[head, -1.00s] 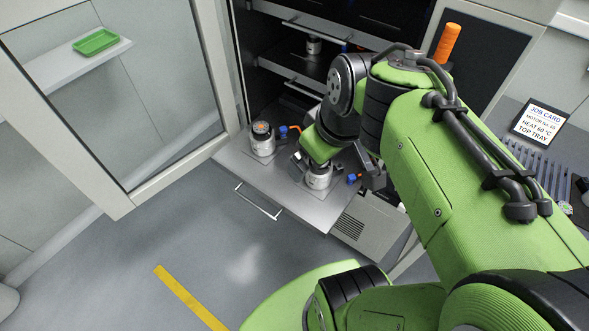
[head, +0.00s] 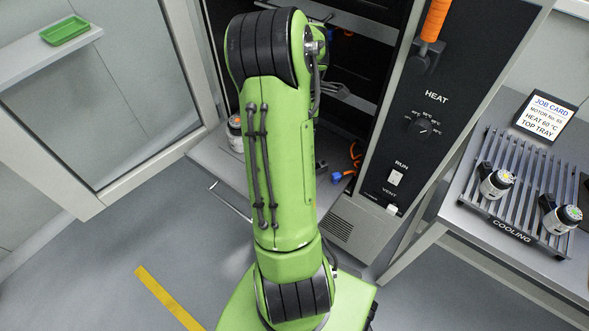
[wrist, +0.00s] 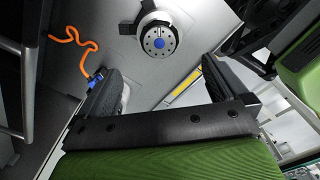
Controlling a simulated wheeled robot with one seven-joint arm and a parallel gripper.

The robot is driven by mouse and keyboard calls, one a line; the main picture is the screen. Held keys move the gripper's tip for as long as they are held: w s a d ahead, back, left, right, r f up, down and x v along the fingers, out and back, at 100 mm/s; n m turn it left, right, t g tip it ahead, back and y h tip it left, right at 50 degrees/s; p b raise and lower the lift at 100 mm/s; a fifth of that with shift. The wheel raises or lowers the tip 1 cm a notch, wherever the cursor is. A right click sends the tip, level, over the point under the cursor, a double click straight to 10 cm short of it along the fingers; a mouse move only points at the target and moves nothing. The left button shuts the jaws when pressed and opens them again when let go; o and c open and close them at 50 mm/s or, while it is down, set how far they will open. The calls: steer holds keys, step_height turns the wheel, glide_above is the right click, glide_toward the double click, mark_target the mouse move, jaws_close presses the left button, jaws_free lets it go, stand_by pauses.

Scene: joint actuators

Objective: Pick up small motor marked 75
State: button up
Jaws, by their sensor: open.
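In the wrist view a small motor (wrist: 158,42) stands on a metal tray (wrist: 118,30), its round grey end with a blue centre facing the camera. I cannot read a number on it. My gripper (wrist: 163,70) is open and empty, and the motor shows just past the gap between its fingertips. In the head view my arm hides the gripper and most of the pulled-out tray (head: 212,158). Another small motor (head: 236,133) shows partly at the tray's left, its marking unreadable.
An orange cable (wrist: 72,42) with a blue plug (wrist: 94,80) lies beside the left finger. The heater cabinet's control panel (head: 420,125) stands right of my arm. Two motors (head: 497,183) (head: 563,217) lie on the cooling rack (head: 520,160). A green dish (head: 65,30) sits on the left shelf.

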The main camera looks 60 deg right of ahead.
step_height(320, 180, down, 12)
steer(key=b, duration=0.3)
steer(key=shift+d+f+b, duration=0.15)
steer(key=shift+f+b, duration=0.05)
steer(key=shift+b, duration=0.2)
steer(key=shift+r, duration=0.15)
steer(key=shift+c, duration=0.6)
jaws_close()
